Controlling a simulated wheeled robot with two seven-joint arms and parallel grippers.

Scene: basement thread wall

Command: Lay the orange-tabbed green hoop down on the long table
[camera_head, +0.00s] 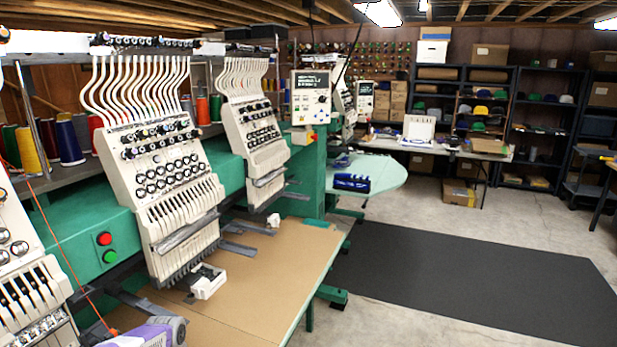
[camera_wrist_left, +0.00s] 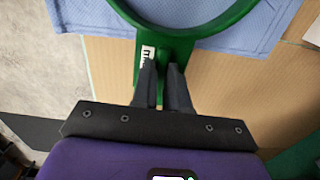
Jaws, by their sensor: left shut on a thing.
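A green hoop (camera_wrist_left: 243,12) shows at the top of the left wrist view, cut off by the frame edge. A small white label with dark marks sits on its bracket; no orange tab shows there. My left gripper (camera_wrist_left: 162,68) is shut on the hoop's bracket. Blue cloth (camera_wrist_left: 83,15) shows behind the hoop; I cannot tell whether they touch. The long tan tabletop (camera_head: 268,262) runs along the embroidery machine in the head view. The hoop and the left fingertips are not seen there. My right gripper is in neither view.
White embroidery heads (camera_head: 165,170) on a green machine beam (camera_head: 70,250) overhang the tabletop's left side. A small white piece (camera_head: 208,281) stands on the tabletop. The tabletop's right part is bare. A black mat (camera_head: 470,285) covers the floor to the right.

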